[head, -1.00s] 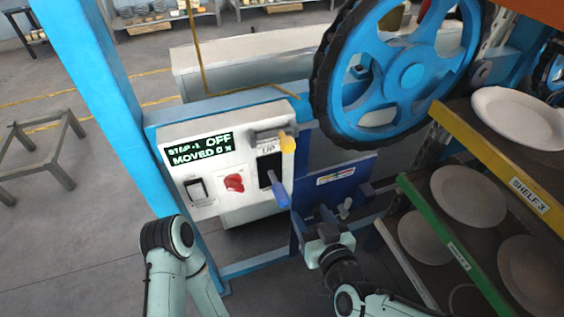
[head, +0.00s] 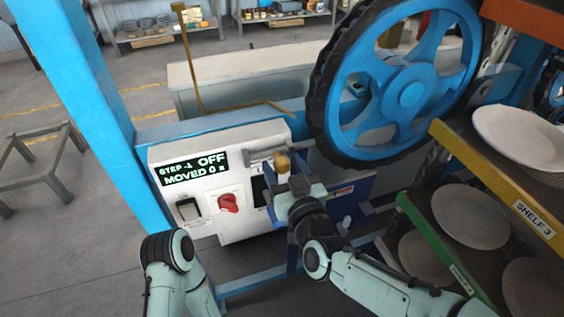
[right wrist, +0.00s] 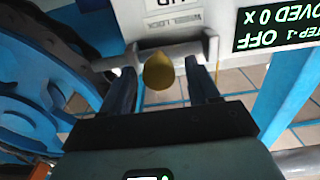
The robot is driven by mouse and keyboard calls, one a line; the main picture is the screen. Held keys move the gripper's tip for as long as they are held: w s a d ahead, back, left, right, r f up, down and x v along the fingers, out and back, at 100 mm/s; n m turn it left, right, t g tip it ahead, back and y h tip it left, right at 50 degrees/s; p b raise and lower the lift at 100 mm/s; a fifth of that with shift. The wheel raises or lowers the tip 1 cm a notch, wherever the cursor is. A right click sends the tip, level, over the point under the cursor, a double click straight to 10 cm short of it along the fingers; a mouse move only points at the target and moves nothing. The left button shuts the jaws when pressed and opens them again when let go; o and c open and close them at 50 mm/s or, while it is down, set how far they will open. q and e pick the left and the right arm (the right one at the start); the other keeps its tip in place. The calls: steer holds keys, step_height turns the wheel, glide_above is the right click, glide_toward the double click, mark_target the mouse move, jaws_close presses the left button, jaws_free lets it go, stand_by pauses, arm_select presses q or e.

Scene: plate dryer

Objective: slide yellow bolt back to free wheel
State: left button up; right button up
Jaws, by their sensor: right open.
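The yellow bolt knob (head: 283,163) sits at the upper right of the white control box (head: 225,210), beside the blue spoked wheel (head: 408,95). In the right wrist view the yellow knob (right wrist: 160,70) shows in front of a grey bar under a "WHEEL LOCK" label (right wrist: 174,20). My right gripper (head: 287,183) is at the knob in the head view. In the right wrist view its two fingers (right wrist: 162,80) are open, one on each side of the knob, with gaps visible. My left gripper is out of view; only part of my left arm shows.
A display (head: 193,170) reads "STEP -1 OFF" and "MOVED 0". A red dial (head: 228,204) and a switch (head: 187,209) are on the box. A plate rack (head: 450,235) stands close on the right. A blue post (head: 80,90) is at left.

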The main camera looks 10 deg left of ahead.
mark_target(256, 158)
steer(key=shift+w+a, duration=0.35)
steer(key=shift+w, duration=0.2)
jaws_close()
steer(key=shift+s+a+p, duration=0.2)
steer(key=shift+s+a, duration=0.45)
steer(key=shift+a, duration=0.3)
steer(key=shift+s+a+p, duration=0.2)
steer(key=shift+s+a, duration=0.4)
steer(key=shift+a, duration=0.3)
jaws_free()
steer(key=shift+s+a, duration=0.1)
